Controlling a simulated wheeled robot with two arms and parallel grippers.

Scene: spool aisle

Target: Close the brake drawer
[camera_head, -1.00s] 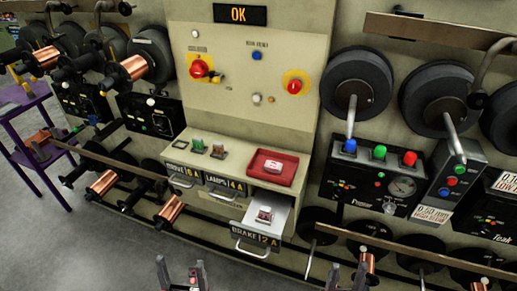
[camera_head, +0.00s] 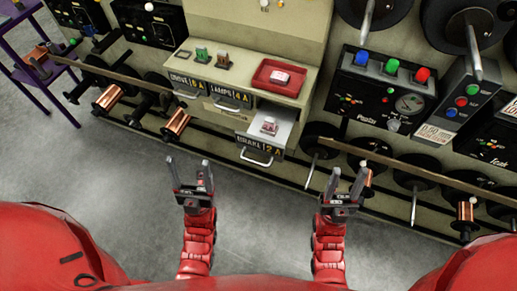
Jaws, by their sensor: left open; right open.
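The brake drawer (camera_head: 260,147) is pulled out of the cabinet's lower right, with a label reading BRAKE 2 A and a metal handle (camera_head: 256,160) on its front. A small pink and white part (camera_head: 269,126) sits in it. My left gripper (camera_head: 190,173) is open and empty, in front of the drawer and to its left. My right gripper (camera_head: 346,181) is open and empty, in front of the drawer and to its right. Neither gripper touches the drawer.
The drive drawer (camera_head: 188,82) and lamps drawer (camera_head: 229,98) are in the cabinet above. A red tray (camera_head: 279,78) with a pale block lies on the cabinet top. Copper spools (camera_head: 175,125) and bars (camera_head: 425,179) flank the cabinet. Grey floor (camera_head: 265,220) lies clear between my arms.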

